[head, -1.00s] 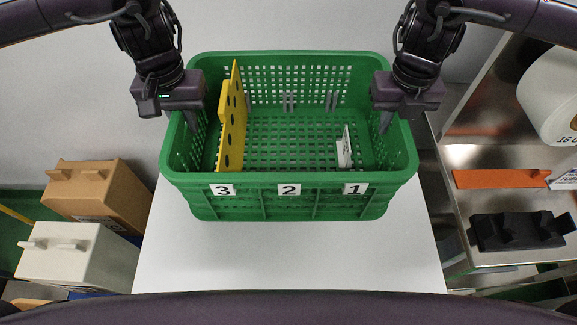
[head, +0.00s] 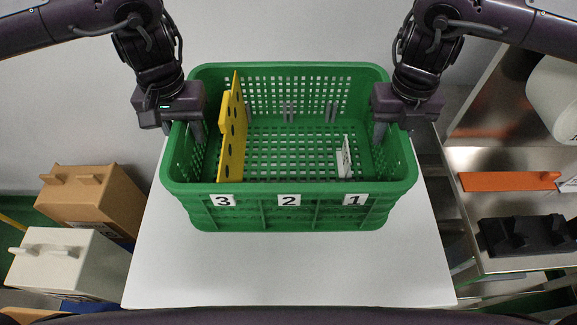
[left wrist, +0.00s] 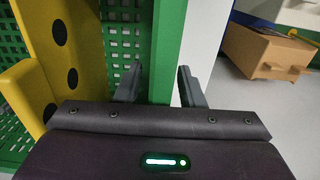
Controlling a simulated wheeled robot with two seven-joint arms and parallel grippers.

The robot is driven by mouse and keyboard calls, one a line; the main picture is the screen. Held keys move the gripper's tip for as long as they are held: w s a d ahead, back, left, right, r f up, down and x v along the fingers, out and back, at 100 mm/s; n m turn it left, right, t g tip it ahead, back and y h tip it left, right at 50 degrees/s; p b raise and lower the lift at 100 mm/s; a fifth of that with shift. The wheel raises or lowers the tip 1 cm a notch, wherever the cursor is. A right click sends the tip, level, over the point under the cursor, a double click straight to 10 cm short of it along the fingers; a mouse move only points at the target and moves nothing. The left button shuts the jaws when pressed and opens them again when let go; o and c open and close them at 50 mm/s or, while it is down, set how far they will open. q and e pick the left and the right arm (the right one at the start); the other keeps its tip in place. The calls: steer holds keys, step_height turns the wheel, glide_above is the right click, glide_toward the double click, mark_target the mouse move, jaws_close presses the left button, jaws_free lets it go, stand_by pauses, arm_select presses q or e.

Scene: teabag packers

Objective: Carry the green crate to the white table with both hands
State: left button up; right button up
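The green crate (head: 290,220), labelled 3, 2, 1 on its front, is level over the white table (head: 290,275). I cannot tell whether its base touches the tabletop. The left wrist view shows the wall (left wrist: 165,50) between the left fingers (left wrist: 160,75). My right gripper (head: 383,132) is at the crate's right wall, shut on it, its outer finger hidden. In the crate are a yellow perforated panel (head: 232,130) and a small white piece (head: 345,158).
A brown box (head: 90,195) and a white box (head: 60,260) stand left of the table. At the right is a metal shelf (head: 480,210) with an orange piece (head: 508,181), a black piece (head: 525,235) and a white roll (head: 560,100). The front of the tabletop is clear.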

arm_select(q)
step_height(320, 180, up, 12)
steer(key=shift+f, duration=0.1)
arm_select(e)
step_height(320, 180, up, 12)
stand_by(0.8)
stand_by(0.4)
